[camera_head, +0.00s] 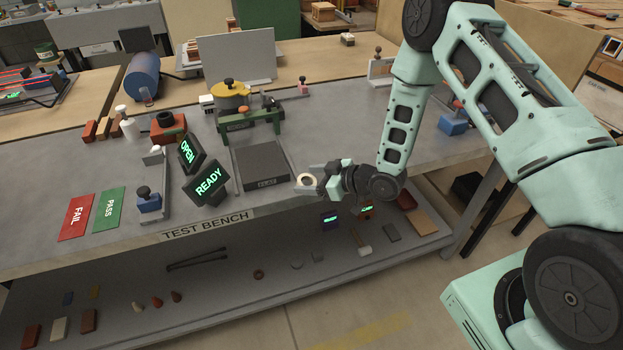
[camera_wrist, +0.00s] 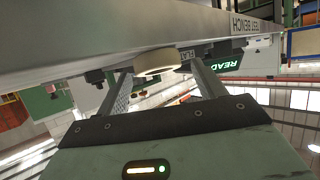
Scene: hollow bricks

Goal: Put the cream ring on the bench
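The cream ring (camera_head: 307,180) shows at the front edge of the grey test bench (camera_head: 225,200), just right of the dark square plate. It looks flat and level, and seems to rest on the bench top. In the wrist view the ring (camera_wrist: 157,62) lies between my two fingertips. My gripper (camera_head: 313,181) is open around the ring. The wrist view shows a narrow gap between each finger (camera_wrist: 160,72) and the ring. The ring's contact with the bench is not fully clear.
A dark square plate (camera_head: 261,166) lies just left of my gripper, with a green press (camera_head: 250,122) behind it. The READY sign (camera_head: 207,184) stands further left. A lower shelf (camera_head: 220,285) with small parts runs beneath. The bench top behind my gripper is clear.

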